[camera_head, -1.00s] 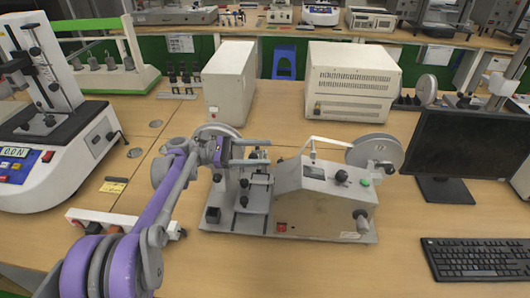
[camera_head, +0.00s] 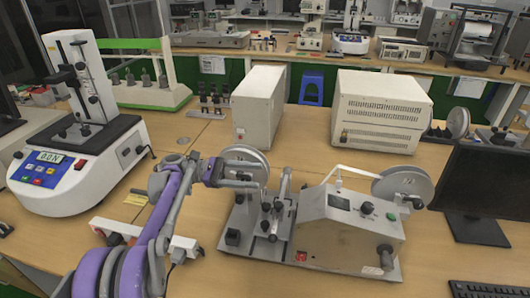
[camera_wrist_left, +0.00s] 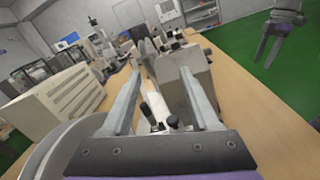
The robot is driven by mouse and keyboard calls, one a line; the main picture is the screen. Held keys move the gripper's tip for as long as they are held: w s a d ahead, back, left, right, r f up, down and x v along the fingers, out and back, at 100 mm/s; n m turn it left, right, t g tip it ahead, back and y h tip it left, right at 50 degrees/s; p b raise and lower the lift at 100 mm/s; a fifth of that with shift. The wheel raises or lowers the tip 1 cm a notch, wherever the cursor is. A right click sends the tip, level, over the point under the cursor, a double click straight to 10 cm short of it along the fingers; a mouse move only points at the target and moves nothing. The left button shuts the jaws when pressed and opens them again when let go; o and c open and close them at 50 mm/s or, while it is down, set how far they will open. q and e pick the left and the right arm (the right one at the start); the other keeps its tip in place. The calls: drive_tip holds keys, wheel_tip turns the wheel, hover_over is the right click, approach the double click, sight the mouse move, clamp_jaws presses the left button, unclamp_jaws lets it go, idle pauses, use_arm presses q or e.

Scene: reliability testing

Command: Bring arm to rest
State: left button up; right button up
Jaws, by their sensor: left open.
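My left arm, purple and grey, comes in from the lower left in the head view. Its gripper (camera_head: 262,175) is over the left end of a grey bench machine (camera_head: 345,229) with upright posts and a reel. In the left wrist view the two grey fingers of the left gripper (camera_wrist_left: 160,72) stand wide apart, with nothing held between them. The machine's posts and box (camera_wrist_left: 183,75) show beyond and between the fingers.
A white force tester (camera_head: 80,165) stands at the left. A white power strip (camera_head: 120,228) lies near my left forearm. Two beige boxes (camera_head: 258,103) (camera_head: 378,110) stand behind the machine. A monitor (camera_head: 485,190) and keyboard (camera_head: 485,290) are at the right. Bare wood (camera_head: 430,255) lies between them and the machine.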

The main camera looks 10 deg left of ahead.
use_arm(q)
drive_tip(key=shift+d, duration=0.1)
drive_tip(key=s+d+f+m+y+p, duration=0.35)
drive_tip(key=s+d+y, duration=0.45)
drive_tip(key=s, duration=0.4)
drive_tip(key=s+a+f+m+t+y+p, duration=0.1)
drive_tip(key=s+a+f+m+y, duration=0.1)
drive_tip(key=s, duration=0.4)
drive_tip(key=s+a+f+m+t+y+p, duration=0.1)
drive_tip(key=s+a+f+m+t+y, duration=0.1)
drive_tip(key=s+a+f+m+y, duration=0.1)
drive_tip(key=s+a+f+m+t+y+p, duration=0.1)
drive_tip(key=s+a+f+m+y, duration=0.1)
drive_tip(key=s+a+m+y, duration=0.2)
drive_tip(key=s+m+y, duration=0.1)
drive_tip(key=s+m, duration=0.2)
drive_tip(key=s, duration=0.1)
drive_tip(key=shift+s+a+f+p, duration=0.15)
drive_tip(key=shift+s+f+p, duration=0.15)
drive_tip(key=shift+p, duration=0.1)
